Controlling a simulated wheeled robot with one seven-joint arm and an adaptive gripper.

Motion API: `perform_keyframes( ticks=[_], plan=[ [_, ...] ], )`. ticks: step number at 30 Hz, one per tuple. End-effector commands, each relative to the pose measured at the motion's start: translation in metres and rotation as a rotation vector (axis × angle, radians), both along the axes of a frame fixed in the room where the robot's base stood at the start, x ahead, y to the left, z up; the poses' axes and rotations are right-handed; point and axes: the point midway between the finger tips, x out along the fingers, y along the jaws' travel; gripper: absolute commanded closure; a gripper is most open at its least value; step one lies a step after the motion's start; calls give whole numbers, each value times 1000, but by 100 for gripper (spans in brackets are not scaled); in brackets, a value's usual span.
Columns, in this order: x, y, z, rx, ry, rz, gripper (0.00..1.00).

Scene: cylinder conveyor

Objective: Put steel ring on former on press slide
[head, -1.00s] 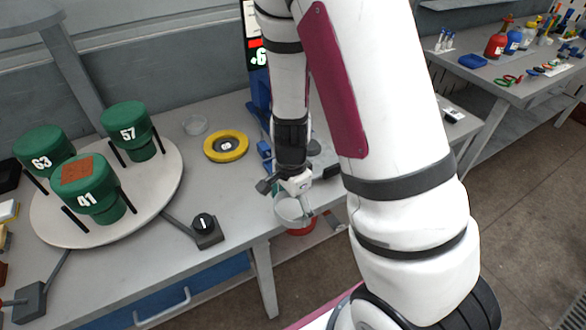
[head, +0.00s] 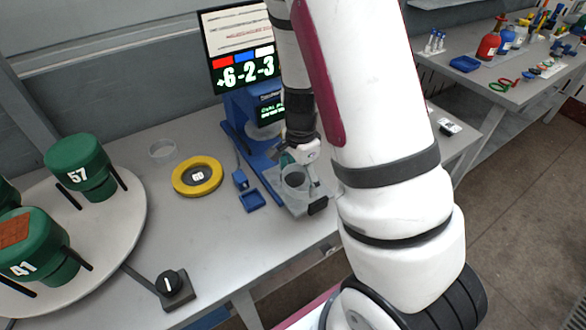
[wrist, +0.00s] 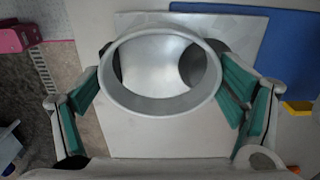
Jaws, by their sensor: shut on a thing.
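The steel ring (wrist: 163,104) is a short, open metal ring. My gripper (wrist: 160,88) is shut on it, with teal pads at its left and right sides. In the head view my gripper (head: 298,158) holds the ring (head: 294,178) over the grey press slide (head: 312,201). The slide plate (wrist: 245,24) lies beneath the ring in the wrist view. A dark round shape (wrist: 204,62) shows on the plate, partly through and behind the ring. I cannot tell whether it is the former or a shadow. The ring's height above the plate is unclear.
The blue press (head: 250,135) with a screen (head: 240,50) stands behind the slide. A yellow ring (head: 180,182), a small blue tray (head: 252,200) and a clear dish (head: 162,149) lie to the left. A turntable (head: 125,215) bears green containers.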

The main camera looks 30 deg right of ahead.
Motion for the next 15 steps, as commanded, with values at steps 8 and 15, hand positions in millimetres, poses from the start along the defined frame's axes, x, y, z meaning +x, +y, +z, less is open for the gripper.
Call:
perform_keyframes(
  ticks=[8, 15],
  plan=[
    [53, -17, -6, -1, 1, 0, 44],
    [62, -19, -12, 0, 2, -1, 44]
  ],
)
